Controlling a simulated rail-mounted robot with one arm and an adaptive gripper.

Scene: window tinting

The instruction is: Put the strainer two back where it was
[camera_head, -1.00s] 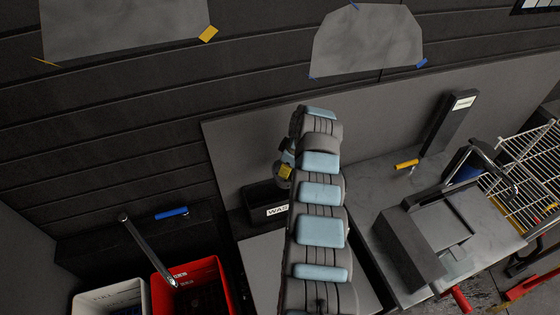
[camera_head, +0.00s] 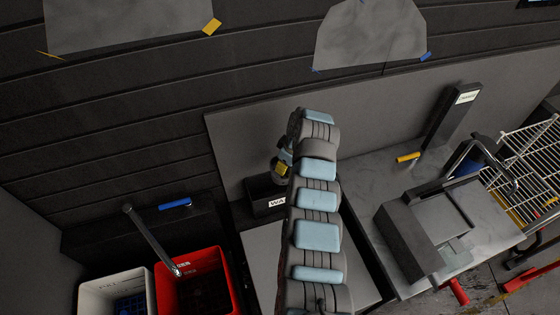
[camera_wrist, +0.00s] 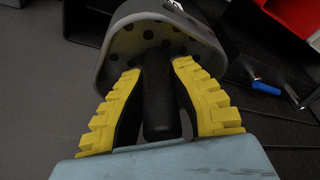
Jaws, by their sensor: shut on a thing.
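In the wrist view a grey, cup-shaped strainer (camera_wrist: 165,40) with round holes sits at the end of a dark handle (camera_wrist: 160,105). My gripper (camera_wrist: 158,72) has yellow ridged fingers, one on each side of that handle, and is shut on it. In the head view my gripper (camera_head: 284,168) shows as a small yellow patch beside my arm, above a black labelled bin. My arm hides most of it, and the strainer cannot be made out clearly there. I cannot read a number on the strainer.
A red bucket (camera_head: 222,268) and a white bucket (camera_head: 92,292) stand at lower left under a tap (camera_head: 150,240). The black bin (camera_head: 262,203) is against the back panel. A grey counter (camera_head: 365,185) at right carries a yellow-handled tool (camera_head: 408,157). A wire rack (camera_head: 530,160) stands far right.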

